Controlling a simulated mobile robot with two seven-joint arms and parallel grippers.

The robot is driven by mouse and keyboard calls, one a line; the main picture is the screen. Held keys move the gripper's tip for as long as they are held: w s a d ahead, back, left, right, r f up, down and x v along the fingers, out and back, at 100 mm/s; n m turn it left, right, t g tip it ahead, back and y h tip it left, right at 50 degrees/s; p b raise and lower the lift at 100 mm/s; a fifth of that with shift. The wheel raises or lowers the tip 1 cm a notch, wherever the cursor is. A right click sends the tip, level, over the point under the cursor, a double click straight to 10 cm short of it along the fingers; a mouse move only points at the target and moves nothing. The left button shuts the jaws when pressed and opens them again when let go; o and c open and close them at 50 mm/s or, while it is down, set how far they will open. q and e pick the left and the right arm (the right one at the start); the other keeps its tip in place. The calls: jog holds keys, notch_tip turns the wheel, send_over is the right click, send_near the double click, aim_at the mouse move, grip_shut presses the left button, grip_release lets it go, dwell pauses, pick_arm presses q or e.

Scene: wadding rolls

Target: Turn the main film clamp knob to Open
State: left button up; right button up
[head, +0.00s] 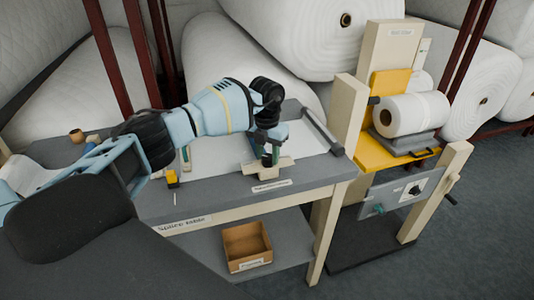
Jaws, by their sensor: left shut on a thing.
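The main film clamp is a beige block (281,165) near the front edge of the grey splice table (325,176), with a small label on the table edge below it. My left arm reaches in from the left. My left gripper (268,153) points down over the clamp and is shut on the dark knob on top of it. The gripper hides most of the knob, so I cannot tell which way it is turned. My right gripper is not in view.
A white film sheet (307,140) lies on the table, with a dark bar (321,132) at its right. A small yellow item (172,179) sits left of the clamp. A cardboard box (247,245) stands on the lower shelf. A roll machine (398,155) stands at the right.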

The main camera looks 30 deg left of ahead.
aim_at(267, 157)
pick_arm(q)
jog(key=shift+n, duration=2)
jog(key=o, duration=1)
jog(key=shift+a+r, duration=0.1)
jog(key=shift+r, duration=3.8)
